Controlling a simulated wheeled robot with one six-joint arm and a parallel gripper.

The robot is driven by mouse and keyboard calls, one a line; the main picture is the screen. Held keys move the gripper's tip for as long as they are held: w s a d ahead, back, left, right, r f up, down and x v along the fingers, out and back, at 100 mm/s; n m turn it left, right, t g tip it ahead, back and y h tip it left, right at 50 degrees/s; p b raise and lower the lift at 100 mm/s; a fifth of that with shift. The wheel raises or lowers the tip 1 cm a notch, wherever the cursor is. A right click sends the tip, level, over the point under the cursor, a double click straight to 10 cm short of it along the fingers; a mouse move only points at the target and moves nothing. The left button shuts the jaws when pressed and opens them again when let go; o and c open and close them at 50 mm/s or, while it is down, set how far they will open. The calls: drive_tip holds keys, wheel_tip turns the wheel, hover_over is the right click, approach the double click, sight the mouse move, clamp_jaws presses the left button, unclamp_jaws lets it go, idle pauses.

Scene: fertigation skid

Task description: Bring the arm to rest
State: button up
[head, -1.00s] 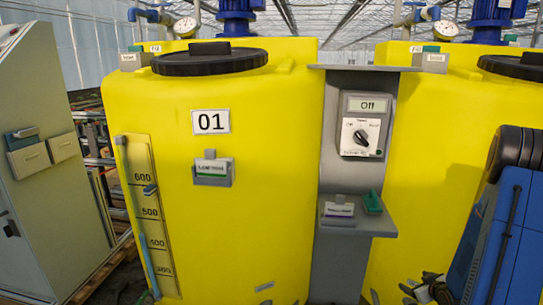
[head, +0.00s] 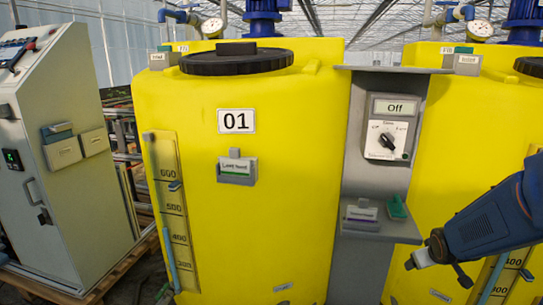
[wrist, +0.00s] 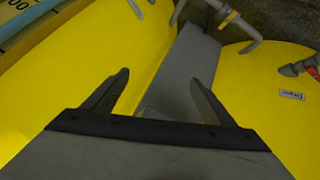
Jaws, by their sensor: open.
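My gripper (head: 437,270) shows at the lower right of the head view, at the end of my blue arm. Its two dark fingers stand apart with nothing between them. In the wrist view the open fingers (wrist: 159,78) point away over the grey post (wrist: 190,75) between the yellow tanks. The gripper appears in front of the right yellow tank (head: 440,150), below and right of the small grey shelf (head: 375,227). I cannot tell its exact distance from the tank.
The left yellow tank (head: 235,200), marked 01, fills the middle. A control box (head: 388,135) reading Off sits on the grey post. A grey cabinet (head: 75,200) stands at the left. Pipes (wrist: 238,20) run near the tank bases in the wrist view.

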drive_tip(key=s+a+r+g+y, duration=0.1)
drive_tip(key=s+a+r, duration=0.2)
drive_tip(key=s+a, duration=0.3)
drive_tip(key=s+a+r+y, duration=0.1)
drive_tip(key=s+a+r, duration=0.3)
drive_tip(key=s+a, duration=0.3)
drive_tip(key=s+a+r+m+g+y, duration=0.1)
drive_tip(key=s+a+r, duration=0.3)
drive_tip(key=s+a, duration=0.3)
drive_tip(key=s, duration=0.5)
drive_tip(key=shift+s+g, duration=0.15)
drive_tip(key=shift+g, duration=0.15)
